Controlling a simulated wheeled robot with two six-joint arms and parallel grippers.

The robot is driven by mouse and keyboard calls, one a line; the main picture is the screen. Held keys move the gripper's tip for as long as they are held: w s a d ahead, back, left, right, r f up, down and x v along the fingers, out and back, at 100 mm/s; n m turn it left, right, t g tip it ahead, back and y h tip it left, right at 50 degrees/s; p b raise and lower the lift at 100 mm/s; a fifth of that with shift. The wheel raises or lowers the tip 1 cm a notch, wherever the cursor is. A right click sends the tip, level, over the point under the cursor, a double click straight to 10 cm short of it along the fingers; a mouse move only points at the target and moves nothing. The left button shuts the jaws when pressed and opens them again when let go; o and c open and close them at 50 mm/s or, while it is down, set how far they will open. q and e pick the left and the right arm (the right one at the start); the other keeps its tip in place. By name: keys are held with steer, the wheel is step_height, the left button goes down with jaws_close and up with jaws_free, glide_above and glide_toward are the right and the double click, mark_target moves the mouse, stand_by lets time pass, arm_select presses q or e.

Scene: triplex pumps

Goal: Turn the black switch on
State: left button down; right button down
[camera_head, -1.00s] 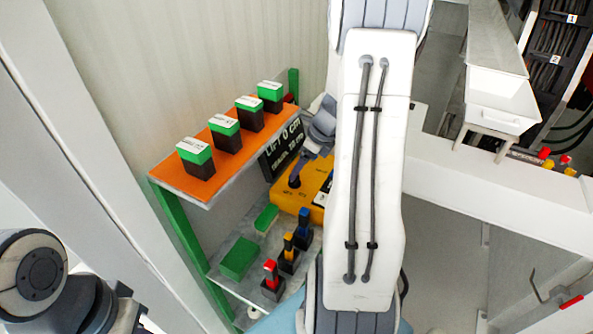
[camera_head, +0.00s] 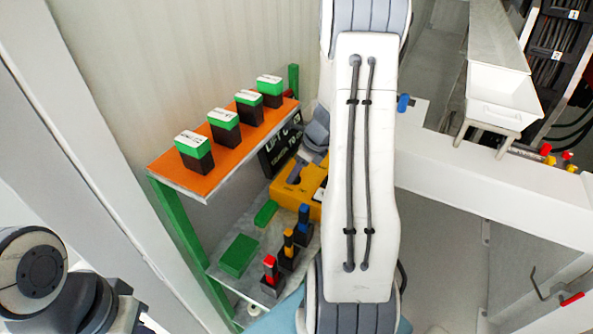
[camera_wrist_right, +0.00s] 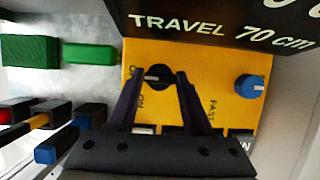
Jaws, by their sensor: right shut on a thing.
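The black switch (camera_wrist_right: 156,72) is a round knob with a pale mark on the yellow control box (camera_wrist_right: 195,88), seen in the right wrist view. The mark lies roughly across the picture. An "ON" label stands below the knob; another label at its left is partly covered by a finger. My right gripper (camera_wrist_right: 157,78) has its two dark fingers on either side of the knob, shut on it. In the head view the yellow box (camera_head: 287,192) is partly hidden by my right arm, and the switch cannot be made out. My left gripper is not in view.
A blue knob (camera_wrist_right: 249,86) sits right of the switch, beside a "FAST" label. A black "TRAVEL 70 cm" sign (camera_wrist_right: 225,22) overhangs the box. Red, yellow and blue-topped switches (camera_head: 269,270) stand on the lower shelf. An orange shelf (camera_head: 222,170) carries several green-topped blocks.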

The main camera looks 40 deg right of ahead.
steer(key=shift+n, duration=0.3)
steer(key=n+y+p, duration=0.1)
steer(key=n, duration=0.1)
steer(key=n+g+p, duration=0.1)
steer(key=n+p, duration=0.1)
steer(key=n, duration=0.1)
steer(key=shift+w+d+r+y, duration=0.1)
steer(key=shift+w+d+y, duration=0.1)
steer(key=shift+y, duration=0.2)
steer(key=n+g+p, duration=0.1)
steer(key=n, duration=0.2)
steer(key=shift+n+y, duration=0.3)
steer(key=shift+n, duration=0.1)
steer(key=shift+w+n+g+p, duration=0.1)
steer(key=shift+n+g+p, duration=0.3)
steer(key=shift+n+g, duration=0.55)
steer(key=shift+n+t, duration=0.25)
steer(key=shift+n, duration=0.2)
steer(key=shift+c, duration=1.6)
jaws_free()
steer(key=b+v, duration=0.2)
steer(key=v, duration=0.8)
steer(key=shift+d, duration=0.25)
